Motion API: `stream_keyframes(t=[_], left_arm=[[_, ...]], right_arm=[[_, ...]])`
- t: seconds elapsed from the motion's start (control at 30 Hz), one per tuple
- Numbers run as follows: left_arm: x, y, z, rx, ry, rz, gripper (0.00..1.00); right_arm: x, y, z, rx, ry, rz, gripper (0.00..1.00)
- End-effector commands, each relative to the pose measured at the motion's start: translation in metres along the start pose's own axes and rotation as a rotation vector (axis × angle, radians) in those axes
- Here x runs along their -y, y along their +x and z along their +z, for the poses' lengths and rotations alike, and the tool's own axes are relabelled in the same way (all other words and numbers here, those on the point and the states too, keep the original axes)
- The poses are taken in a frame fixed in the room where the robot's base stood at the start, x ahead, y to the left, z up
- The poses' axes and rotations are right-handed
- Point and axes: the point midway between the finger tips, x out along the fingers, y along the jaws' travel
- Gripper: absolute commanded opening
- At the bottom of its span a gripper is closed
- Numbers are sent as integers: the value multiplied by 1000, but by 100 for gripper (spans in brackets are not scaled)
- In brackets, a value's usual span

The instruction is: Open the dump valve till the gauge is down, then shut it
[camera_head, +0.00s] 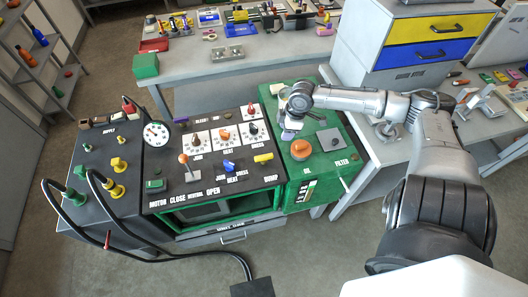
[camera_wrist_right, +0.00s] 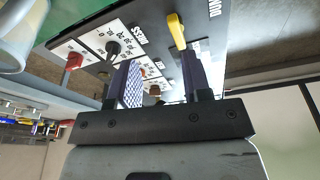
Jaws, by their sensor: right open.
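The dump valve is a yellow lever (camera_head: 264,157) on the black control panel, just above the DUMP label. In the right wrist view the yellow lever (camera_wrist_right: 177,30) shows beyond the fingertips, near the right-hand finger, and looks clear of them. My right gripper (camera_head: 289,131) is over the right edge of the panel, above and to the right of the lever. Its two fingers stand apart with nothing between them (camera_wrist_right: 162,80). The gauge (camera_head: 156,133) is a round white dial at the panel's back left; its reading is too small to tell. My left gripper is out of view.
An orange knob (camera_head: 301,149) sits on the green cabinet right of the panel. A blue lever (camera_head: 229,166) and an orange-topped lever (camera_head: 184,160) stand left of the dump lever. Black hoses (camera_head: 128,250) loop over the front left. A workbench with tools (camera_head: 226,68) stands behind.

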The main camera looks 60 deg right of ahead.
Motion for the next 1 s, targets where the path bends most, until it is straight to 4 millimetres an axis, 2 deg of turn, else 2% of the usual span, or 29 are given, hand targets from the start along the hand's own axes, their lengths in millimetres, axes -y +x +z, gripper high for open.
stream_keyframes(t=[0.1, 0.2, 0.47, 1.0], left_arm=[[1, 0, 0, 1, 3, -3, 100], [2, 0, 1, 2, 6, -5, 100], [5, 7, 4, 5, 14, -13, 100], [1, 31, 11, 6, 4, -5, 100]], right_arm=[[10, 0, -15, -115, -42, -84, 45], [11, -1, -24, -175, -117, -84, 45], [11, 12, -27, -185, -190, -70, 45], [20, 103, -43, -184, -187, -71, 45]])
